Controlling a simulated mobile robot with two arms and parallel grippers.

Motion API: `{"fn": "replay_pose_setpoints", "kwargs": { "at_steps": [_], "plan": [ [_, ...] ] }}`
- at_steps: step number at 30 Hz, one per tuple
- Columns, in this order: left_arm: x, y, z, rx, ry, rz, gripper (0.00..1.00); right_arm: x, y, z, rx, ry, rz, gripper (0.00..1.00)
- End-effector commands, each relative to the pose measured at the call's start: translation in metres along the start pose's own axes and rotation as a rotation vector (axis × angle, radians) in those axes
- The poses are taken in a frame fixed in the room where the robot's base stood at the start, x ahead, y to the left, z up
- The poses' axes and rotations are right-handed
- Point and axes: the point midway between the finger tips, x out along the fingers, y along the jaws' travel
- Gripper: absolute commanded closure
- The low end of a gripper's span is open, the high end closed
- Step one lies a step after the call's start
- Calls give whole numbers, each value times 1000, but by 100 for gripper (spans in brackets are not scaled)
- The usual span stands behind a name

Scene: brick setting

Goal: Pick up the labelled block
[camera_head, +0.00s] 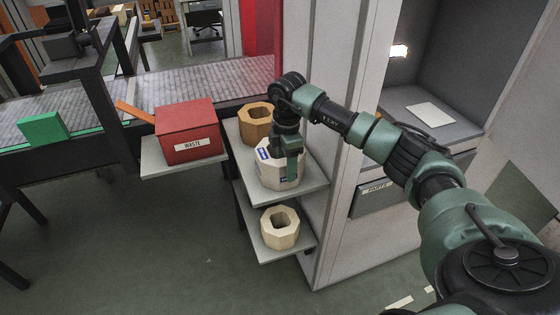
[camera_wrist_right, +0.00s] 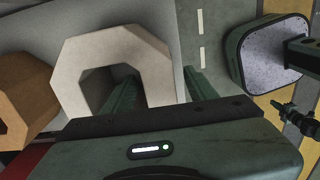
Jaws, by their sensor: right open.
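The labelled block (camera_head: 272,176) is a cream octagonal ring with blue-and-white labels on its side. It sits on the upper grey shelf, partly covered by my right gripper (camera_head: 290,160). In the right wrist view the cream block (camera_wrist_right: 85,50) lies below the open right gripper (camera_wrist_right: 160,82). One finger appears over or inside its central hole and the other beyond its outer side, with the ring's wall between them. I cannot tell whether either finger touches it. No label shows in that view. My left gripper is not in view.
A brown octagonal block (camera_head: 254,122) stands close behind on the upper shelf. A plain cream block (camera_head: 280,228) sits on the lower shelf. A red WASTE box (camera_head: 186,133) is to the left. A grey cabinet panel (camera_head: 345,130) rises close on the right.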

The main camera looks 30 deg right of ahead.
Motion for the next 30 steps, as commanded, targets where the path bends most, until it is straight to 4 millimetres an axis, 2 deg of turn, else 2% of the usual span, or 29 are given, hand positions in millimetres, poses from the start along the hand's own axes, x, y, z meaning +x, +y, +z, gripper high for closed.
{"fn": "replay_pose_setpoints", "kwargs": {
  "at_steps": [1, 6, 14, 20, 21, 30],
  "plan": [
    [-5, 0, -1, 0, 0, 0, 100, 7, -1, 2, 1, -1, -5, 43],
    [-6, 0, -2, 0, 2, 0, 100, 27, -1, 1, 0, 1, -3, 43],
    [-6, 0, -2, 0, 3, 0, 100, 30, 0, 1, -1, 1, 0, 43],
    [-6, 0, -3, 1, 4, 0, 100, 30, 0, 1, -1, 1, 0, 96],
    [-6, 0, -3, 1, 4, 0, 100, 30, 0, 1, -1, 1, 0, 100],
    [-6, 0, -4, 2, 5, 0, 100, 30, 0, 1, -1, 2, 0, 100]
  ]
}}
